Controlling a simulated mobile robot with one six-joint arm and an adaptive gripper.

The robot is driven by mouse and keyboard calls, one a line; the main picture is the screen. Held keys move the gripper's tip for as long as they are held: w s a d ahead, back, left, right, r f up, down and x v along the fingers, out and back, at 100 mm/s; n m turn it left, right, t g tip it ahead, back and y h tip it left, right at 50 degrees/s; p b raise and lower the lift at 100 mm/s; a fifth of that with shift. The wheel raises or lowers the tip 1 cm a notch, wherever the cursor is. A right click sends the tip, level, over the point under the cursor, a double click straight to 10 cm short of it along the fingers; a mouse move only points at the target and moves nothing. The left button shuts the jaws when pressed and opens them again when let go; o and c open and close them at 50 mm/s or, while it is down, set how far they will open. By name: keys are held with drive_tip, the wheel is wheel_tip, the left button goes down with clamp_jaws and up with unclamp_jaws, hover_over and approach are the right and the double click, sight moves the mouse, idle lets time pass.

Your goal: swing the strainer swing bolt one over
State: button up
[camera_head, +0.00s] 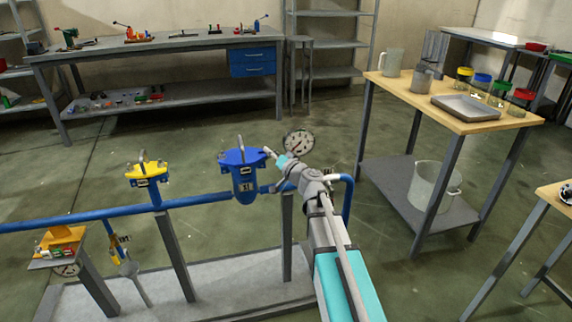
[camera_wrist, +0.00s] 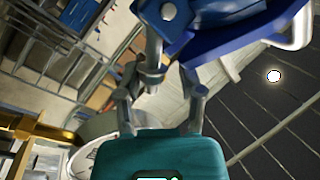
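The blue strainer (camera_head: 244,180) stands on the blue pipe in the head view, with a blue lid and a handle on top. Its blue body and lid edge (camera_wrist: 225,40) fill the upper right of the wrist view. A grey metal swing bolt (camera_wrist: 152,62) hangs at the strainer's edge in the wrist view. My gripper (camera_head: 270,155) is at the right side of the strainer's lid. In the wrist view my gripper (camera_wrist: 160,88) has its two fingers apart, with the bolt's end between them, nearer the left finger. I cannot tell whether either finger touches it.
A pressure gauge (camera_head: 299,143) stands close behind my gripper. A yellow-topped fitting (camera_head: 147,172) is on the pipe to the left. The blue pipe (camera_head: 80,218) runs above a grey base plate. A wooden-topped table (camera_head: 455,112) with jars and a tray stands at right.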

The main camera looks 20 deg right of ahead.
drive_tip(key=s+d+n+p, duration=0.2)
drive_tip(key=s+d, duration=0.3)
drive_tip(key=s, duration=0.8)
drive_tip(key=s+a+r+n+g+p, duration=0.25)
drive_tip(key=a+g+p, duration=0.25)
drive_tip(key=p, duration=0.3)
drive_tip(key=s+a+r+n+g+p, duration=0.1)
drive_tip(key=s+a+r+g+p, duration=0.15)
drive_tip(key=a+g+p, duration=0.35)
drive_tip(key=s+d+r+m+g+h+p, duration=0.2)
drive_tip(key=s+r+g+h+p, duration=0.3)
drive_tip(key=s+p, duration=0.4)
drive_tip(key=d+h+p, duration=0.1)
drive_tip(key=p, duration=0.4)
drive_tip(key=shift+d+r, duration=0.35)
idle(0.5)
